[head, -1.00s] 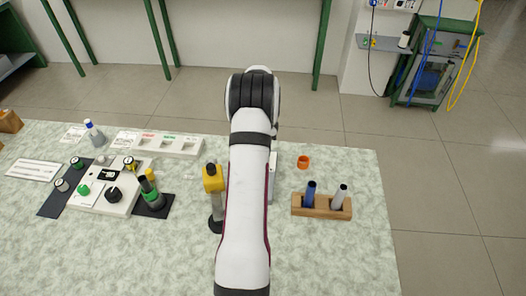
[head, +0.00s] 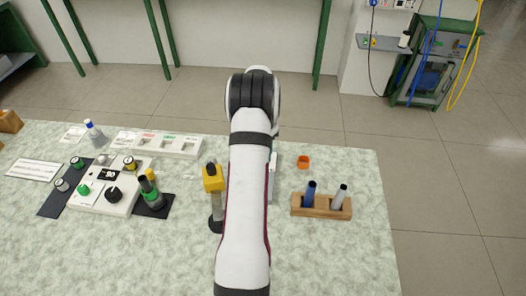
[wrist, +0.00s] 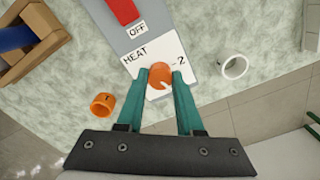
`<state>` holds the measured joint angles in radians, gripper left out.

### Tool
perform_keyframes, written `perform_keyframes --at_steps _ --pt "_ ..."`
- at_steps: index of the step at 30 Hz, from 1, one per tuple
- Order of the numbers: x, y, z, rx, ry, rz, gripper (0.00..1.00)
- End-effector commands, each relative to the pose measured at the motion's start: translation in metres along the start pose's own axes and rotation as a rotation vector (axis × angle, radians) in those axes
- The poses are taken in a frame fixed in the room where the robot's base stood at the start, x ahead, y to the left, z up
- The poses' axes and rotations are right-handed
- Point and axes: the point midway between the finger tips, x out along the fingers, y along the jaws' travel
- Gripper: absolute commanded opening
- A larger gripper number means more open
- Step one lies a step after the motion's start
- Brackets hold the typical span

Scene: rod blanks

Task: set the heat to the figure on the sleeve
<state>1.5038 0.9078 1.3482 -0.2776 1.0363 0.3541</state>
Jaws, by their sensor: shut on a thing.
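The heat control is an orange knob (wrist: 160,76) on a white plate marked HEAT (wrist: 138,59), with a "2" mark at its right. A pale pointer line shows on the knob, toward its lower right in the wrist view. My gripper (wrist: 160,82) has its teal fingers closed on either side of the knob. An orange sleeve (wrist: 103,104) rests on the table left of my fingers, with a small dark mark too small to read surely. It also shows in the head view (head: 303,162). In the head view my arm hides the gripper and most of the heat unit (head: 273,178).
A red switch (wrist: 123,11) labelled OFF is on the same unit. A white ring (wrist: 234,67) lies to its right in the wrist view. A wooden rack (head: 322,206) holds a blue and a grey rod. A yellow-headed tool (head: 213,180) stands close left of my arm.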

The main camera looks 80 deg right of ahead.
Motion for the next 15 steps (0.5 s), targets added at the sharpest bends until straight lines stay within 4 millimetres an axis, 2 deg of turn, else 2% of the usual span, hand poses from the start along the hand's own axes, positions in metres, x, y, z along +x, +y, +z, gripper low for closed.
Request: perform_keyframes --at_steps 15 --pt "-0.0008 -0.0001 -0.0011 -0.488 0.004 -0.001 0.0"
